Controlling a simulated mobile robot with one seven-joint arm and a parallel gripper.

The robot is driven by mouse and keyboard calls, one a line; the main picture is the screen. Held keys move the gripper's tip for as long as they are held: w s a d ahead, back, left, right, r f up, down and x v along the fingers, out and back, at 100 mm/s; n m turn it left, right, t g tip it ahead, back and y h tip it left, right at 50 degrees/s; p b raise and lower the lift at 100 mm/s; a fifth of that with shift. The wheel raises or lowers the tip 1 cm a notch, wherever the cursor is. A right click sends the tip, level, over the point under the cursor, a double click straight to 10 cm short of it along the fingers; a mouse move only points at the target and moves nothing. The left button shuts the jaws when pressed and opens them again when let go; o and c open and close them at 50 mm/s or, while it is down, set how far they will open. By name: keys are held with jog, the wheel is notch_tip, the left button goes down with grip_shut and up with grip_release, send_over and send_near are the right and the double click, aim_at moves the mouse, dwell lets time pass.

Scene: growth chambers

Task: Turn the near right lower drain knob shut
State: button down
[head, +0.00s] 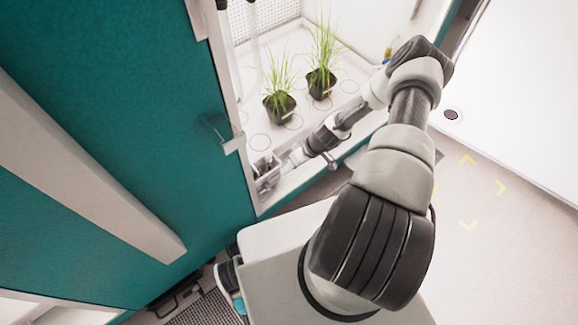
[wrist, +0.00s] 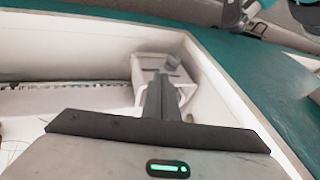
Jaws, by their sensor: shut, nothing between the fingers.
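A small pale box-like fitting (wrist: 148,66) sits in the corner of the chamber floor in the wrist view. It also shows at the front left inside corner of the open chamber in the head view (head: 264,167). A small grey piece on its top (wrist: 173,62), which looks like the drain knob, is partly behind my fingers; I cannot tell its turn position. My gripper (wrist: 161,80) is shut and empty, its fingertips directly in front of the fitting. In the head view my gripper (head: 278,165) is small beside the fitting. Whether it touches the knob cannot be told.
Two potted grass plants (head: 279,107) (head: 320,82) stand on the white chamber floor (head: 262,142) behind my forearm. The chamber's pale walls and front lip close in around my gripper. A teal door panel (head: 120,100) fills the left.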

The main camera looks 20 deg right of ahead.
aim_at(268, 187)
jog(key=a+f+b, duration=0.1)
jog(key=a+f, duration=0.1)
jog(key=f, duration=0.1)
jog(key=a+f+b, duration=0.1)
jog(key=a+f, duration=0.2)
jog(key=shift+a+f, duration=0.2)
jog(key=shift+a, duration=0.15)
jog(key=shift+s+a, duration=0.1)
